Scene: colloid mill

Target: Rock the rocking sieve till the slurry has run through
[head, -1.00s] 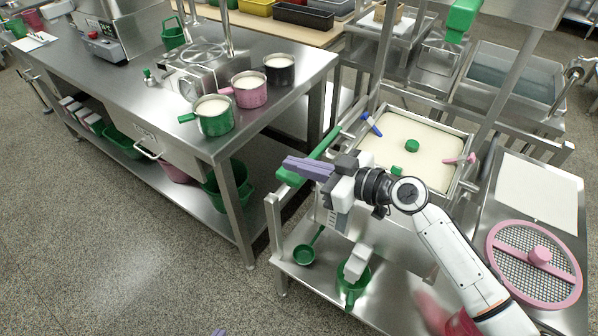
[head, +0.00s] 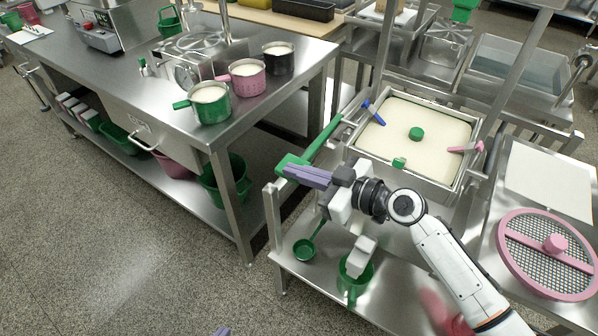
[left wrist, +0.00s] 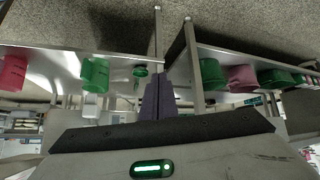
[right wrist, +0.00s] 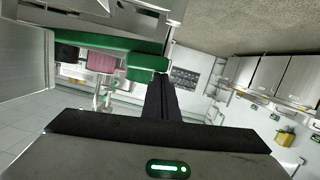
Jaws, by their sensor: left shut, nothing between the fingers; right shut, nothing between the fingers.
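The rocking sieve is a metal-framed box (head: 472,118) full of pale slurry (head: 440,112) at the right of the head view. A green knob (head: 416,133) stands in its middle. A blue lever (head: 374,113) and a pink lever (head: 466,149) sit at its rim. A green handle (head: 320,138) runs along its left side. My right gripper (head: 291,170) is shut and empty, its purple fingers at the handle's near end; the handle (right wrist: 140,60) fills the right wrist view by the fingertips. I cannot tell whether they touch. My left gripper (head: 223,331) is shut and empty, low over the floor.
A steel counter at left carries a green pot (head: 210,104), a pink pot (head: 248,80) and a dark pot (head: 278,60). A green ladle (head: 305,249) and a green jug (head: 355,280) are on the shelf below the sieve. A round pink screen (head: 548,255) lies at right.

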